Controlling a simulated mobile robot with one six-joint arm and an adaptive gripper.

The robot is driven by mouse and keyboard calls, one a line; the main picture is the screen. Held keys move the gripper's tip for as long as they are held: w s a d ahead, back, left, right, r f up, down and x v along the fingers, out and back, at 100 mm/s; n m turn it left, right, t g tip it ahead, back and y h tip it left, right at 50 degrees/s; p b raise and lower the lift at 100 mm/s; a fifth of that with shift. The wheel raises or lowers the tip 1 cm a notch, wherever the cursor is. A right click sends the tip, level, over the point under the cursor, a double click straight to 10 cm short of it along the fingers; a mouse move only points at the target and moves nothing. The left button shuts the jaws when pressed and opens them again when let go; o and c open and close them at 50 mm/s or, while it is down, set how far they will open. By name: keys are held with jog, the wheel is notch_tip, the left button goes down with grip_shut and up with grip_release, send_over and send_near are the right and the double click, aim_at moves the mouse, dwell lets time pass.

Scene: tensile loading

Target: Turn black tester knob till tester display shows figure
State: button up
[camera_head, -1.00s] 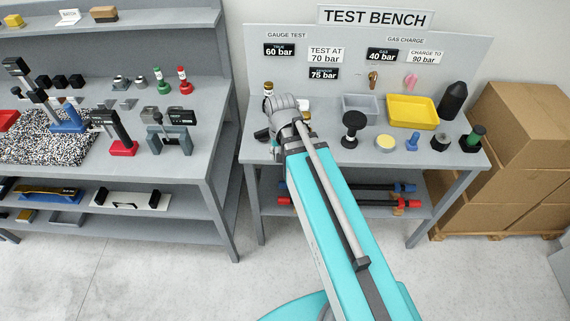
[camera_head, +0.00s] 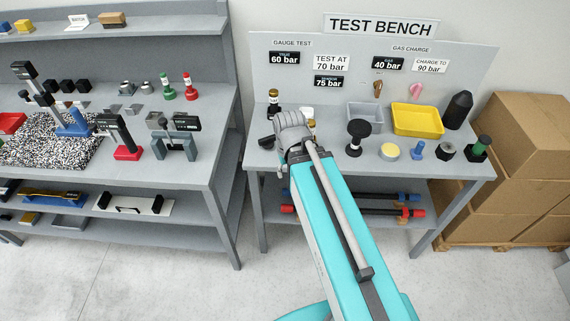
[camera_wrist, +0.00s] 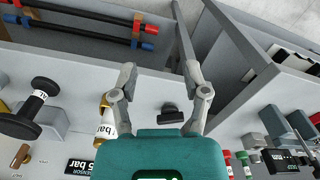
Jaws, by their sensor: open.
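A black knob on a stem with a white label (camera_head: 358,137) stands upright on the test bench; it shows at the left of the wrist view (camera_wrist: 38,100). I cannot read its label. Black display plates reading 60 bar (camera_head: 284,58), 75 bar (camera_head: 328,81) and 40 bar (camera_head: 388,64) are on the back panel; I cannot tell which is the tester's. In the wrist view my gripper (camera_wrist: 160,72) is open and empty, its fingers spread over the bench's front left end. A small black piece (camera_wrist: 172,115) lies below, between the fingers; it also shows in the head view (camera_head: 266,141).
A brass-and-black fitting with a white label (camera_head: 273,102) stands behind my wrist. A grey tray (camera_head: 364,128), a yellow tray (camera_head: 417,133) and a blue part (camera_head: 417,150) are to the right. Another workbench (camera_head: 222,115) stands at left, across a narrow gap.

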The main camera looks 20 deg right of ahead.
aim_at(267, 137)
jog(key=w+r+m+p, duration=0.1)
jog(key=w+m+p, duration=0.1)
jog(key=w+m, duration=0.5)
jog(key=w+a+r+m+p, duration=0.1)
jog(key=w+m, duration=0.7)
jog(key=w, duration=1)
jog(key=shift+w+a+r+m+p, duration=0.15)
jog(key=shift+w+r+m+p, duration=0.2)
jog(key=shift+r, duration=0.45)
jog(key=shift+s+f, duration=0.1)
notch_tip(267, 137, down, 14)
jog(key=b, duration=1.3)
jog(key=shift+r+b, duration=0.2)
jog(key=shift+b, duration=0.2)
grip_shut()
